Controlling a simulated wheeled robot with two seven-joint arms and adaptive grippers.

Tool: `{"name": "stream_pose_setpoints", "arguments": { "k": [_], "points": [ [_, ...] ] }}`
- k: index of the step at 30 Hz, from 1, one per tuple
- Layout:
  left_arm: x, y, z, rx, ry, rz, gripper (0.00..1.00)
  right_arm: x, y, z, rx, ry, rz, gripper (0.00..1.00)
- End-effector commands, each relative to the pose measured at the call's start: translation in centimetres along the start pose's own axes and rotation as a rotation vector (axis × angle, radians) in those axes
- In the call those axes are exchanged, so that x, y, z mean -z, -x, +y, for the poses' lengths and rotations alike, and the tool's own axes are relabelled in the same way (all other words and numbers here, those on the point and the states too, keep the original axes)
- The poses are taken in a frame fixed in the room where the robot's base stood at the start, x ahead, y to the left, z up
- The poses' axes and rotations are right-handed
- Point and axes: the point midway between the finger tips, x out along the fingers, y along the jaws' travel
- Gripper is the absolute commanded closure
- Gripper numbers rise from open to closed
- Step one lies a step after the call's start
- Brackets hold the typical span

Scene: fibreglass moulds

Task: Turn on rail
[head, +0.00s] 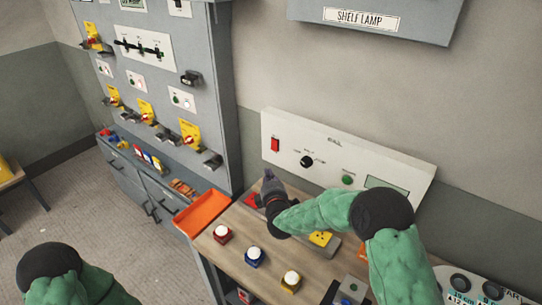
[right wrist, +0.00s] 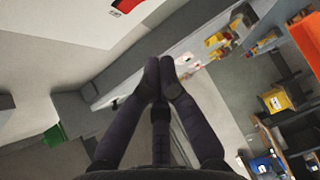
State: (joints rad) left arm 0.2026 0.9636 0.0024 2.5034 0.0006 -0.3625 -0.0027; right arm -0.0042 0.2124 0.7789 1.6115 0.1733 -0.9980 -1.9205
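A long white panel (head: 325,153) stands against the wall at the back of the wooden bench. Its small heading is hard to read, perhaps RAIL. It carries a red switch (head: 275,145) at its left end, a black knob (head: 306,161), a green button (head: 347,180) and a display (head: 386,187). My right gripper (head: 268,175) is in front of the panel's left end, just below the red switch and apart from it. In the right wrist view its fingertips (right wrist: 159,65) are together and hold nothing. The red switch (right wrist: 127,5) shows at the top there. My left gripper is out of view.
An orange tray (head: 202,213) sits on the bench's left end. Red, blue and yellow bases with white round tops (head: 255,256) stand in front. A grey cabinet with switches (head: 165,85) stands at left. A shelf lamp (head: 375,18) hangs above.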

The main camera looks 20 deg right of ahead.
Motion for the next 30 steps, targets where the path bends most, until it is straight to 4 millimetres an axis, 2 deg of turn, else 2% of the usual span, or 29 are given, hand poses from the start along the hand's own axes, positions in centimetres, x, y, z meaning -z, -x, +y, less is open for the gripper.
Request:
{"name": "stream_pose_setpoints", "arguments": {
  "k": [5,20,24,30],
  "points": [
    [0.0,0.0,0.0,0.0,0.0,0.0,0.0,0.0,-1.9,0.0,-0.001,0.0,-0.001,1.0],
    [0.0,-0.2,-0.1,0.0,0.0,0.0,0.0,0.0,-10.0,-0.1,-0.001,0.0,0.0,1.0],
    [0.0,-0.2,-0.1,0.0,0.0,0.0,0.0,-1.6,-11.3,-0.1,0.0,0.0,-0.002,1.0],
    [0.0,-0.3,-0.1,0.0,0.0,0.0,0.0,-2.7,-12.4,-0.1,0.001,0.0,0.0,1.0]
  ]
}}
